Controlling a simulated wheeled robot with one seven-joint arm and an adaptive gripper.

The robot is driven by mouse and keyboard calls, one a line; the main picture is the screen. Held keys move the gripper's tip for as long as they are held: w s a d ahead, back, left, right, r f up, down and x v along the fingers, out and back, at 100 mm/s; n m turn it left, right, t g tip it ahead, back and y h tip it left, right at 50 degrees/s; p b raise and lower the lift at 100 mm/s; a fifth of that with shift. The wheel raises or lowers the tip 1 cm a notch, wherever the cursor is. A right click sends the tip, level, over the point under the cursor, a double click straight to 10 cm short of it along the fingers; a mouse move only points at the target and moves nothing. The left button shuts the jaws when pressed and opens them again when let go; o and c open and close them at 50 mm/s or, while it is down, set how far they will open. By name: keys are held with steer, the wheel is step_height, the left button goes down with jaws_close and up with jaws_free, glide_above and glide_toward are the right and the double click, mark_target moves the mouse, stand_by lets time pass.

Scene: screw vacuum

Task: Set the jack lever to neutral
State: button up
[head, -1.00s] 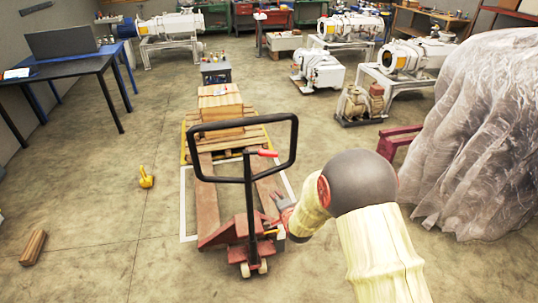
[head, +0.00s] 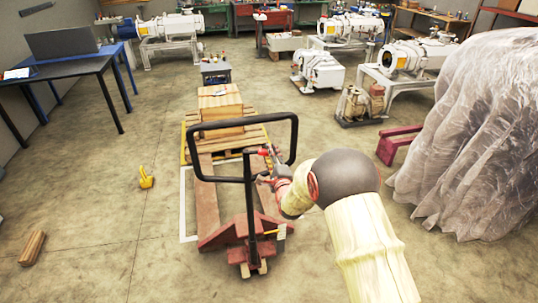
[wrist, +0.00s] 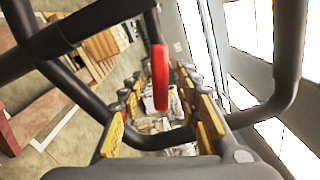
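The pallet jack has a black loop handle (head: 243,120) on an upright black shaft and a red base (head: 240,232). Its small red lever (head: 263,152) sits at the lower bar of the loop. My gripper (head: 271,163) is right at the lever, just right of the shaft. In the wrist view, the red lever (wrist: 160,78) hangs between the two spread yellow-and-grey fingers of my gripper (wrist: 158,92), with space on both sides. The gripper is open. I cannot tell whether the lever lies fully within finger reach.
The black handle bars (wrist: 283,80) frame the fingers closely. A plastic-draped object (head: 480,130) is at right. The floor left of the jack is mostly clear.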

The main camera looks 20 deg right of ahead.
steer(key=shift+w, duration=0.55)
steer(key=c, duration=0.7)
jaws_close()
